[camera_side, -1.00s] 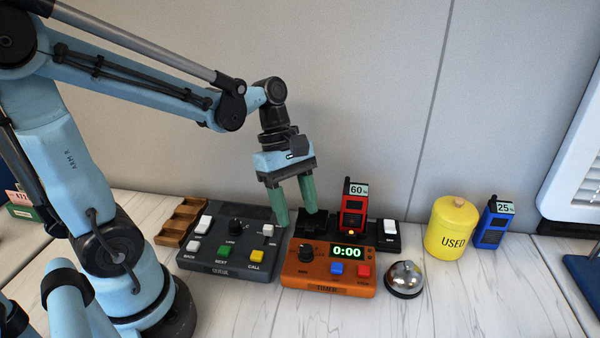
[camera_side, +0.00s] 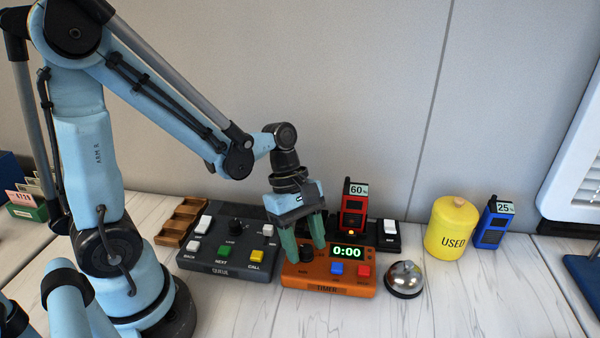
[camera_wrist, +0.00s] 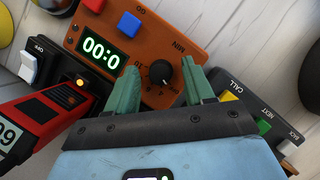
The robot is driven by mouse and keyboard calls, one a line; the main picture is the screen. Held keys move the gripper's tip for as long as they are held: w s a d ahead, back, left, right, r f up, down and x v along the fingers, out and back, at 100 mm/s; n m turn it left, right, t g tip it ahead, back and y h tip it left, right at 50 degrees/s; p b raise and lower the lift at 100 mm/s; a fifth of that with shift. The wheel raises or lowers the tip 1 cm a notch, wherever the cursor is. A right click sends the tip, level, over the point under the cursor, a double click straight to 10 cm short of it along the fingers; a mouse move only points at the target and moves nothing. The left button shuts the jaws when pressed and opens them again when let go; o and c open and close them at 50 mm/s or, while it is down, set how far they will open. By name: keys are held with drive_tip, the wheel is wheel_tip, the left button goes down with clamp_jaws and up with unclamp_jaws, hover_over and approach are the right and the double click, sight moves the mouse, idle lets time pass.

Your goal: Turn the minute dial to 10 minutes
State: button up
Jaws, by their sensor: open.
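The orange timer box (camera_side: 325,286) lies on the table, with a green display (camera_side: 347,252) reading 0:00 and blue and red buttons at its right. Its black minute dial (camera_side: 306,253) is at the left of the box top. The dial also shows in the wrist view (camera_wrist: 165,73), with a white pointer line and scale marks around it. My gripper (camera_side: 304,256) has green fingers pointing down at the dial. In the wrist view the fingers (camera_wrist: 161,85) are apart, one on each side of the dial, with nothing visibly gripped. Whether they touch it I cannot tell.
A grey button box (camera_side: 222,268) is just left of the timer. A red radio (camera_side: 354,208) marked 60 stands in a black charger behind it. A silver bell (camera_side: 404,280), a yellow "USED" canister (camera_side: 451,230) and a blue radio (camera_side: 490,228) are to the right.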

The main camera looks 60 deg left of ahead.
clamp_jaws()
